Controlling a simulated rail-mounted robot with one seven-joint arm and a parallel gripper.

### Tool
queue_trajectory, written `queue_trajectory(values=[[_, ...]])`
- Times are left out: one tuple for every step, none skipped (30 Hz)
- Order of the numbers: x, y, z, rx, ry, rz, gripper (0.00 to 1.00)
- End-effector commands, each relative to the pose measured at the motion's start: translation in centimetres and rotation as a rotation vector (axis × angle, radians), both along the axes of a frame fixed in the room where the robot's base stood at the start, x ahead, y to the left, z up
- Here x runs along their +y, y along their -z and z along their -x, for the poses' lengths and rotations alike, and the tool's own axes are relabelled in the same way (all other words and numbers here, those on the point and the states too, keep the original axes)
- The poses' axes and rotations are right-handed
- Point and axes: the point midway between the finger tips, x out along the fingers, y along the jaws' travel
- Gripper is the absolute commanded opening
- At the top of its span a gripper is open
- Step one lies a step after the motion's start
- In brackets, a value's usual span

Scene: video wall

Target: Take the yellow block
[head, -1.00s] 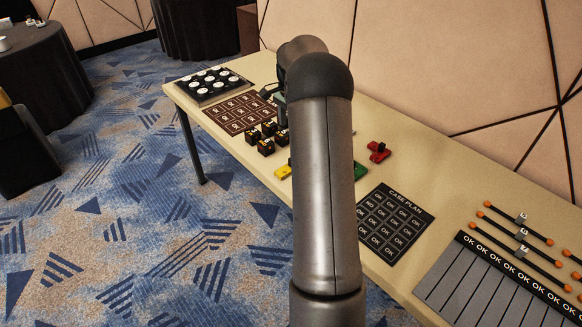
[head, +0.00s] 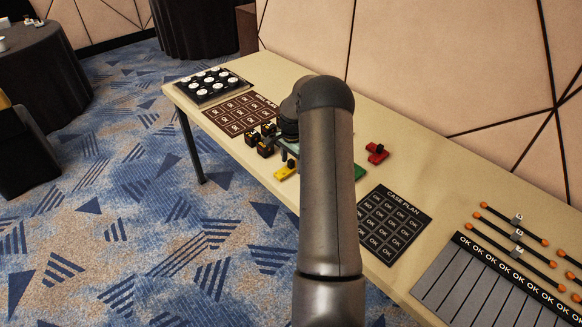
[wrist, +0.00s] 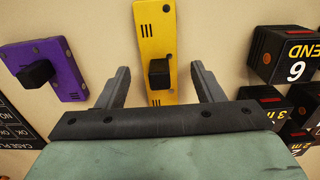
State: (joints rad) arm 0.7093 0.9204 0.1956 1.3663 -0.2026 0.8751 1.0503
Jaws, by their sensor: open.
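The yellow block (wrist: 155,40) is a flat yellow plate with a black knob on it, lying on the table. In the wrist view it lies between and just beyond the two fingers of my gripper (wrist: 155,85), which is open and empty. The black knob sits roughly midway between the fingers. In the head view the yellow block (head: 284,173) is near the table's front edge, left of my arm. My gripper is mostly hidden behind my arm there.
A purple block (wrist: 45,68) with a black knob lies left of the yellow one in the wrist view. Several black cubes (wrist: 285,55) stand on the right. In the head view a red block (head: 376,153) and a green block (head: 360,171) lie right of my arm, near the CASE PLAN card (head: 395,225).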

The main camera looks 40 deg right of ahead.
Motion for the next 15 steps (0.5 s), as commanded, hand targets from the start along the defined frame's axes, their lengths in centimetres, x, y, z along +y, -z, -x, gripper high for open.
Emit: queue_trajectory(values=[[0.0,0.33,0.01,0.0,0.0,0.0,0.61],[-0.01,0.48,0.01,0.0,0.0,0.0,0.61],[-0.01,0.61,0.01,0.0,0.0,0.0,0.61],[-0.01,0.67,0.0,0.0,-0.001,0.0,0.61],[-0.02,0.68,0.0,0.0,-0.001,0.001,0.61],[-0.02,0.68,0.0,0.0,-0.001,0.001,0.61],[-0.02,0.67,0.0,0.0,0.0,0.001,0.61],[-0.02,0.67,0.0,0.0,0.0,0.001,0.61],[-0.02,0.67,-0.01,0.0,0.0,0.001,0.61],[-0.02,0.66,-0.01,0.0,0.0,0.001,0.53],[-0.02,0.66,-0.01,0.0,0.0,0.001,0.44],[-0.02,0.66,-0.01,0.0,0.0,0.001,0.33],[-0.02,0.65,-0.01,-0.001,0.0,0.001,0.25],[-0.02,0.65,-0.01,-0.001,0.0,0.001,0.16],[-0.02,0.64,-0.01,-0.001,0.0,0.001,0.05]])
